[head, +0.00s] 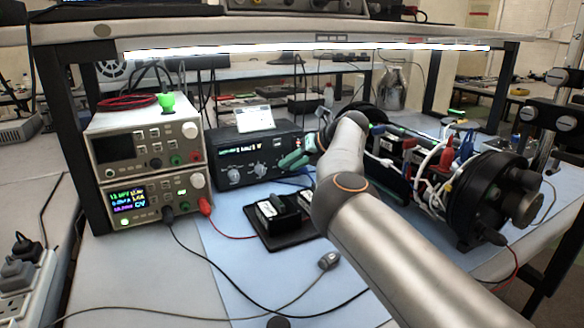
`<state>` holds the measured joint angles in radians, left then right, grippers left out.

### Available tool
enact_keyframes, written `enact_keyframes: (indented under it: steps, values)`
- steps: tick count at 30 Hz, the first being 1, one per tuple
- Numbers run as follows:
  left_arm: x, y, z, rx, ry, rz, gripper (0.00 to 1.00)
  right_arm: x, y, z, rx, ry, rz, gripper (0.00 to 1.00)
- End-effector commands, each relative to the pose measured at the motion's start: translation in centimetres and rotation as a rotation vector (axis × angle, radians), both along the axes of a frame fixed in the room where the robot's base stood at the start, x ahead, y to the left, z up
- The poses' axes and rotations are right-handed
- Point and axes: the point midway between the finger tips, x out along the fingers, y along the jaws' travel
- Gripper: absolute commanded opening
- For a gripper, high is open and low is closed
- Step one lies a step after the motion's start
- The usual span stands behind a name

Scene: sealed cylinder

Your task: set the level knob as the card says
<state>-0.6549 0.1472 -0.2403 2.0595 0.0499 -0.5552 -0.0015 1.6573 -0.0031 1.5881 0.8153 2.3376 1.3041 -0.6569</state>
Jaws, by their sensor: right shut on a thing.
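A dark instrument box (226,160) stands at the middle left, with a lit display (245,149) and a row of knobs on its front. A left knob (234,176) and a middle knob (260,170) show clear of the gripper; their markings are too small to read. A white card (253,119) stands tilted on top of the box; its text is not legible. My right gripper (288,160), with green fingers, reaches the right end of the front panel and is shut on a knob there, which the fingers mostly hide. My left gripper is out of view.
Two stacked bench supplies (150,150) stand to the left. A black tray (285,237) with small black blocks lies below the gripper. A large black cylinder assembly (490,195) with wires lies to the right. Cables cross the blue mat (225,262); a shelf hangs above.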

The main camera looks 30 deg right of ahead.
Motion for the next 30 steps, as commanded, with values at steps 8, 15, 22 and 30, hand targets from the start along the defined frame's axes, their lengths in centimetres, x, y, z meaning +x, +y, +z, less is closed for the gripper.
enact_keyframes:
  steps: [8,15,22,30]
  values:
    - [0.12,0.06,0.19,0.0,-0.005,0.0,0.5,0.02,-0.02,0.04,0.008,-0.001,-0.001,0.0]
    - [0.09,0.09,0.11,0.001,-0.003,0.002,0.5,0.02,-0.02,0.04,0.006,-0.001,-0.001,0.43]
    - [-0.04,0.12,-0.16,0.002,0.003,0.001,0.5,0.01,-0.01,0.03,0.005,-0.001,-0.001,0.61]
    - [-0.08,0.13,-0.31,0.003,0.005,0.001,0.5,-0.18,-0.11,0.24,0.004,-0.002,-0.001,0.61]
